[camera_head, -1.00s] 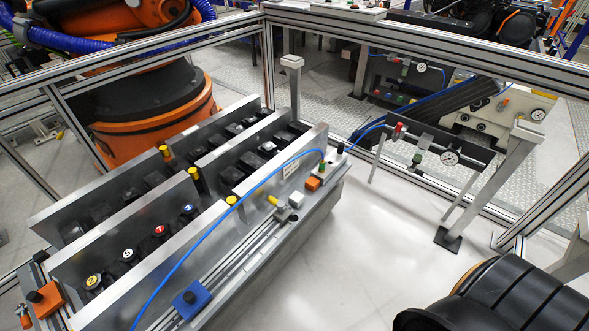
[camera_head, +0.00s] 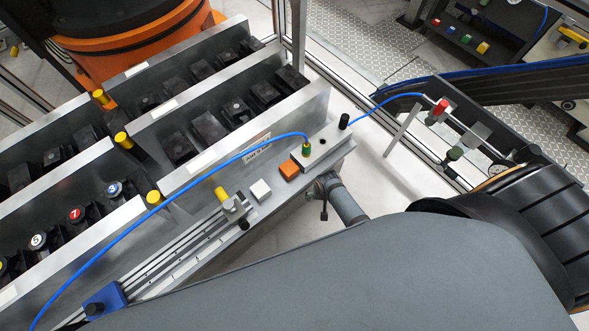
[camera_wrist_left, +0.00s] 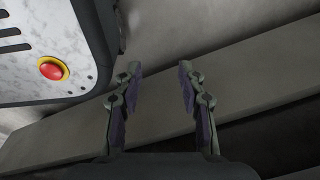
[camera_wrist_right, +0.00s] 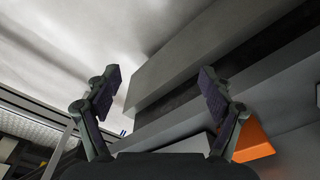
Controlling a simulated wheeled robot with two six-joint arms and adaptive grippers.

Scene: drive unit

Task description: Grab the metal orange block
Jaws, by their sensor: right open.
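The orange block (camera_head: 289,170) sits on the grey ledge of the drive unit, between a white block and the green-topped fitting. In the right wrist view the orange block (camera_wrist_right: 254,142) shows at lower right, partly hidden behind a finger. My right gripper (camera_wrist_right: 157,82) is open and empty, with the block outside its right finger. In the head view only a small dark part by the ledge's side may be this gripper; my grey arm hides the area below. My left gripper (camera_wrist_left: 160,78) is open and empty in its wrist view and is not seen in the head view.
A white block (camera_head: 260,190) and a yellow-handled clamp (camera_head: 228,202) stand left of the orange block. The green-topped fitting (camera_head: 307,148) with a blue hose (camera_head: 218,163) stands to its right. A panel with a red button (camera_wrist_left: 52,69) is near my left gripper.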

